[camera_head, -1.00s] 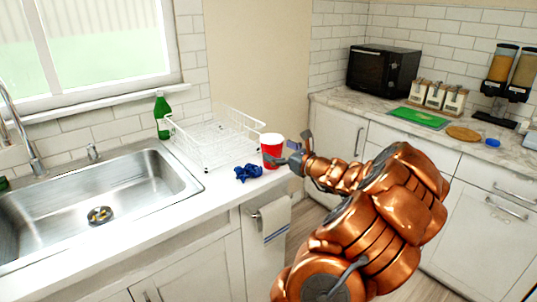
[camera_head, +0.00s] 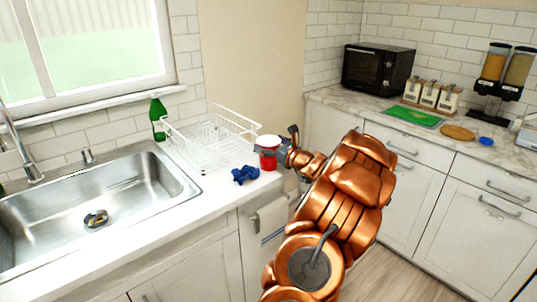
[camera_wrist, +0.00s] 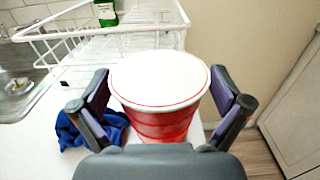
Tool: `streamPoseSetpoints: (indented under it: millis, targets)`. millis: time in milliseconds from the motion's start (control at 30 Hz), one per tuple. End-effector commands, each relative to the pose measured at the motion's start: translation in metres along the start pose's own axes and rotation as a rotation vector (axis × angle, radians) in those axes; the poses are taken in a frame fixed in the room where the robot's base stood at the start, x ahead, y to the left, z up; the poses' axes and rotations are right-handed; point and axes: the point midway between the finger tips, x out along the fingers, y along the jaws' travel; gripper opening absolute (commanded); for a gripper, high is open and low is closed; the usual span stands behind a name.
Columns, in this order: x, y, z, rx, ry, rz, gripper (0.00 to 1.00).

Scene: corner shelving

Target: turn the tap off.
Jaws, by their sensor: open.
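The metal tap (camera_head: 22,145) stands behind the sink at the left edge of the head view, partly cut off. A short metal fitting (camera_head: 87,155) stands to its right; I cannot tell whether it is the tap's handle. I can make out no water stream. My gripper (camera_head: 276,148) is at the red cup (camera_head: 268,161), far to the right of the tap. In the wrist view my gripper (camera_wrist: 160,92) is open, with a finger on either side of the red cup (camera_wrist: 165,122). I cannot tell whether they touch it.
The steel sink (camera_head: 150,200) is at the left. A white wire dish rack (camera_head: 245,122) and a green bottle (camera_head: 158,118) stand behind the cup. A crumpled blue cloth (camera_head: 245,174) lies beside the cup. A towel (camera_head: 272,218) hangs below the counter edge.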

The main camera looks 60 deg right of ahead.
Motion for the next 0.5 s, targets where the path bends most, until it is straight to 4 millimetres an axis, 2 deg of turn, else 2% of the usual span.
streamPoseSetpoints:
  millis: [233, 500]
  targets:
    - [0.0018, 0.0007, -0.0002, 0.000, 0.000, 0.001, 1.00]
    - [0.0015, 0.0006, -0.0003, 0.000, 0.001, 0.001, 0.72]
